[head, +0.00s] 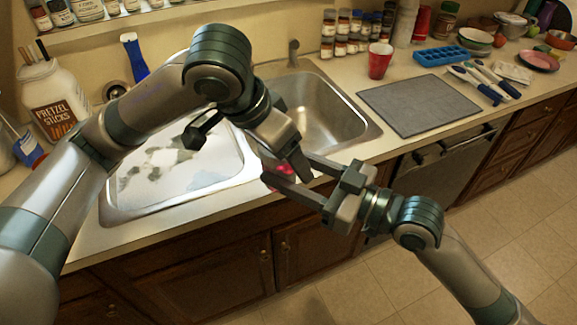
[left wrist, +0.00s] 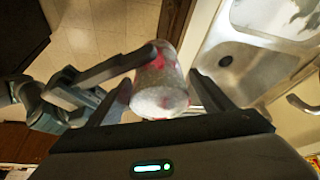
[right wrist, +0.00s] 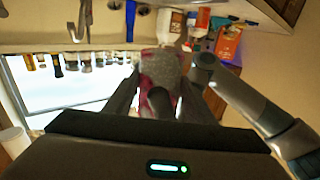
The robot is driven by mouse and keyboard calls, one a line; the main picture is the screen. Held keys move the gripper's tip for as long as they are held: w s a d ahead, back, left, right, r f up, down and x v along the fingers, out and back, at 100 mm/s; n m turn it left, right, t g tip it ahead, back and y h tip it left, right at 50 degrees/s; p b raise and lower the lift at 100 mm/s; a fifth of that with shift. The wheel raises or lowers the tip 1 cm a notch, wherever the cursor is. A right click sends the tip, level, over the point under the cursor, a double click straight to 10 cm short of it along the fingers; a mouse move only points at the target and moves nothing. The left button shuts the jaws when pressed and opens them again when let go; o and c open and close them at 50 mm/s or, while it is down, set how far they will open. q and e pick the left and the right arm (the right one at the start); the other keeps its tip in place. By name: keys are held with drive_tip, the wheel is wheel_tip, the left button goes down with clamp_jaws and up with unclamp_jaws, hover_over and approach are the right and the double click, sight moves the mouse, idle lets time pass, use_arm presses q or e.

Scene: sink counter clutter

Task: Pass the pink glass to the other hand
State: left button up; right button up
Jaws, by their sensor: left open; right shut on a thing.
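The pink glass (head: 283,168) is mostly hidden behind the grippers in the head view, in front of the sink's edge. My right gripper (head: 288,174) is shut on it and holds it up. In the right wrist view, the glass (right wrist: 160,72) is between the right fingers, speckled grey with pink patches. In the left wrist view, the glass (left wrist: 160,92) shows between the fingers of my left gripper (left wrist: 158,98), which is open around it. A right finger lies along the glass there. Whether the left fingers touch it, I cannot tell.
A double sink (head: 335,112) lies behind the grippers. On the counter at right are a grey mat (head: 420,105), a red cup (head: 380,60) and a blue tray (head: 440,55). A pretzel sticks jar (head: 50,105) stands at left. The floor in front is clear.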

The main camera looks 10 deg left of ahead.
use_arm(q)
drive_tip(key=v, duration=1.1)
drive_tip(key=shift+f, duration=0.1)
